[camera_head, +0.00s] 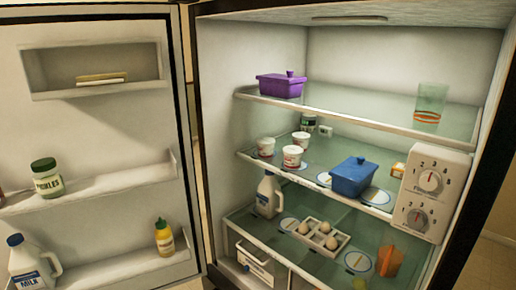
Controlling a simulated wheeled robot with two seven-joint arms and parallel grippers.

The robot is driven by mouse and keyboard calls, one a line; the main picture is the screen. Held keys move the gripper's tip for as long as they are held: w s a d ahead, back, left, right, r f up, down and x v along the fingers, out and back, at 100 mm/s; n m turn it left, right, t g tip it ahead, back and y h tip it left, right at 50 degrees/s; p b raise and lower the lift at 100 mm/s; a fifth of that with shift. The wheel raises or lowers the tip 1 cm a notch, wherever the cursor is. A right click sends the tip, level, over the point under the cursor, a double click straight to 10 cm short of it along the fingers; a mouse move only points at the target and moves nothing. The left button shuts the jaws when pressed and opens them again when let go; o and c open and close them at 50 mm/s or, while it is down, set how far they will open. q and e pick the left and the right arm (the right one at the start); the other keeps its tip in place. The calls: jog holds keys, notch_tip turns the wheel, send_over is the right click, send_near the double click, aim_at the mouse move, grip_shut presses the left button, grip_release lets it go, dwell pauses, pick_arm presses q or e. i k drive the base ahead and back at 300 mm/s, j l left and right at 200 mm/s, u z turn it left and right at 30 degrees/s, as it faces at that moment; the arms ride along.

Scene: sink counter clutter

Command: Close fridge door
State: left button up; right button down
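The fridge stands open in the head view. Its door (110,130) is swung wide to the left, with its inner side and shelves facing me. The hinge side of the door meets the fridge body near the left edge of the lit interior (395,60). Neither of my grippers shows in this view, and nothing of mine touches the door. The door's outer edge is cut off by the left side of the picture.
Door shelves hold a pickle jar (47,185), a milk jug (30,268) and a yellow bottle (164,240). Inside are a purple dish (281,86), a glass (429,104), a blue dish (352,180), an egg tray (318,238) and a control box (430,190).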

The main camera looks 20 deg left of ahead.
aim_at(124, 153)
jog(key=k+j+z, duration=0.15)
jog(key=j, duration=0.3)
jog(key=j+z, duration=0.1)
jog(key=j, duration=0.4)
jog(key=k+j+z, duration=0.15)
jog(key=j, duration=0.25)
jog(key=k+j+z, duration=0.1)
jog(key=j, duration=0.35)
jog(key=k+j+z, duration=0.15)
jog(key=k+j, duration=0.15)
jog(key=k+j+z, duration=0.15)
jog(key=j, duration=0.35)
jog(key=k+j+z, duration=0.1)
jog(key=k+j, duration=0.15)
jog(key=k+j+z, duration=0.15)
jog(key=j, duration=0.3)
jog(key=k+j+z, duration=0.1)
jog(key=j, duration=0.3)
jog(key=k+j+z, duration=0.15)
jog(key=j, duration=0.3)
jog(key=k+j+z, duration=0.1)
jog(key=j, duration=0.3)
jog(key=k+j+z, duration=0.25)
jog(key=k+j, duration=0.2)
jog(key=j, duration=0.25)
jog(key=j+z, duration=0.3)
jog(key=j, duration=1.55)
